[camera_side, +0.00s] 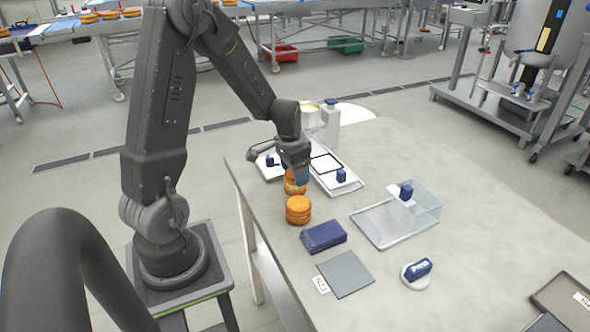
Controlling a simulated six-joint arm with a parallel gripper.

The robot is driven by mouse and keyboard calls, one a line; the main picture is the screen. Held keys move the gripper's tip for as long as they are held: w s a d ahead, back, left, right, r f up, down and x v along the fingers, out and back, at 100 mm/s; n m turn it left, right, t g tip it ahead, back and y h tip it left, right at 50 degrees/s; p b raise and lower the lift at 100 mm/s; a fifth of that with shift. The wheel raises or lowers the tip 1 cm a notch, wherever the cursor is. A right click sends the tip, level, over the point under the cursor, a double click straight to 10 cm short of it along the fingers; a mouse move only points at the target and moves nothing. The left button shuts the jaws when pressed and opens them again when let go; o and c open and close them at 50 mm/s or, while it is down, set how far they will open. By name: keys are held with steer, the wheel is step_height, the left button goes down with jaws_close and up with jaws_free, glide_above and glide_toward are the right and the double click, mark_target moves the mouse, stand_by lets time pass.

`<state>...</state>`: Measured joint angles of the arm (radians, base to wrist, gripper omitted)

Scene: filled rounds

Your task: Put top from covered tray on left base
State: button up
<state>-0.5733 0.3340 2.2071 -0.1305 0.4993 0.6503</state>
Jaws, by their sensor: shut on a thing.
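My gripper (297,178) is low over the near-left part of the table, just behind a golden-brown filled round (298,211). It is shut on a golden-brown round top (291,176), mostly hidden by the fingers. Another golden round (295,188) shows directly below the fingers; whether the held top touches it I cannot tell. A white tray (352,187) with a blue-knobbed piece lies right of the gripper. Another white tray (268,174) is partly hidden behind the gripper. A clear tray (385,238) with a clear cover and blue knob stands further right.
A dark blue block (323,237), a grey mat (346,274) and a small white label card (321,285) lie in front. A blue-handled white disc (415,277) is at right. A pale tub and a white bottle (331,122) stand behind the gripper. The table's right side is mostly clear.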

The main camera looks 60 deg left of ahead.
steer(key=shift+f, duration=0.55)
stand_by(0.4)
steer(key=o, duration=0.9)
steer(key=shift+c, duration=0.2)
steer(key=shift+r, duration=3.5)
